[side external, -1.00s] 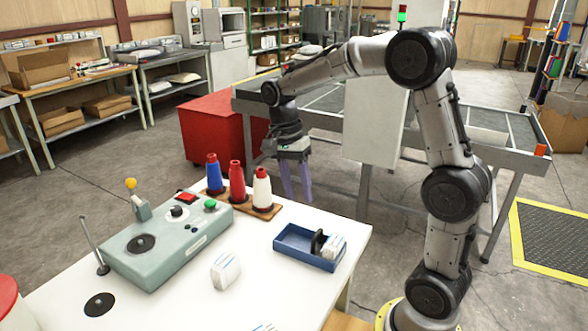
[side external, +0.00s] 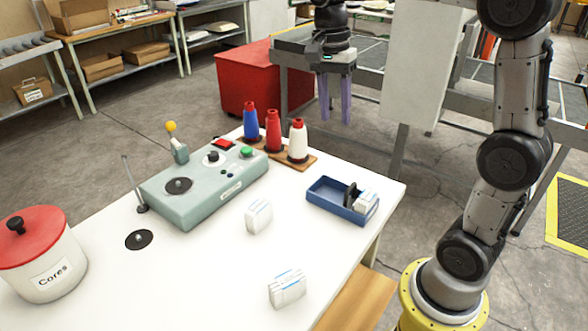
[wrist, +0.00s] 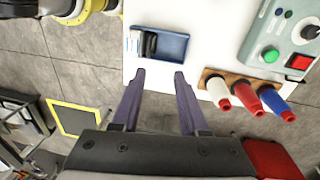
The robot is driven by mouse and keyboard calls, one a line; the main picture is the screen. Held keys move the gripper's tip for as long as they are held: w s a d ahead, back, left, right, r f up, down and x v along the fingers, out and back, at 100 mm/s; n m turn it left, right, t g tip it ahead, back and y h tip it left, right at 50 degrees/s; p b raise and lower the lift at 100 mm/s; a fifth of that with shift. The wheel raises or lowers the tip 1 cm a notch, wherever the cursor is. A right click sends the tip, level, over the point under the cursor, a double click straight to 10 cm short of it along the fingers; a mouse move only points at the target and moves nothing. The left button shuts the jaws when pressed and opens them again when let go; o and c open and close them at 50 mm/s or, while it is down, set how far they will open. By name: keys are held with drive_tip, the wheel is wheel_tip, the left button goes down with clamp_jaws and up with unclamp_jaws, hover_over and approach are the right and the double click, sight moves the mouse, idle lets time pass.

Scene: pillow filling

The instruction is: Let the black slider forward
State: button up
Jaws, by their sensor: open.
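A blue tray (side external: 335,208) sits near the right edge of the white table. The black slider (side external: 350,194) stands upright across the tray, with white packets (side external: 367,201) on its right side and an empty space on its left. In the wrist view the slider (wrist: 150,45) and the tray (wrist: 174,44) are just beyond my fingertips, toward the upper left. My gripper (side external: 336,120) points down, open and empty, above and beyond the table's far edge, apart from the tray. Its two purple fingers also show in the wrist view (wrist: 160,74).
Blue, red and white cones (side external: 273,132) stand on a wooden board near the gripper. A green control box (side external: 205,188) and loose white packets (side external: 259,216) are on the table. A red-lidded jar (side external: 45,265) stands at left.

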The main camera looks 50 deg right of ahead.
drive_tip(key=s+a+r+n+t, duration=0.2)
drive_tip(key=s+a+r, duration=0.1)
drive_tip(key=s, duration=0.2)
drive_tip(key=s+a+f+n+t, duration=0.4)
drive_tip(key=s+n, duration=0.4)
drive_tip(key=s, duration=0.2)
drive_tip(key=r+m+g, duration=0.1)
drive_tip(key=m+g, duration=0.5)
drive_tip(key=m, duration=0.4)
hover_over(351, 185)
drive_tip(key=a, duration=0.3)
drive_tip(key=shift+m+g, duration=0.3)
drive_tip(key=shift+g, duration=0.1)
drive_tip(key=d+f, duration=0.1)
drive_tip(key=f, duration=0.4)
drive_tip(key=d+f, duration=0.1)
drive_tip(key=f, duration=0.5)
drive_tip(key=d+f, duration=0.1)
drive_tip(key=f, duration=0.4)
drive_tip(key=shift+w+f, duration=0.2)
drive_tip(key=shift+f, duration=0.2)
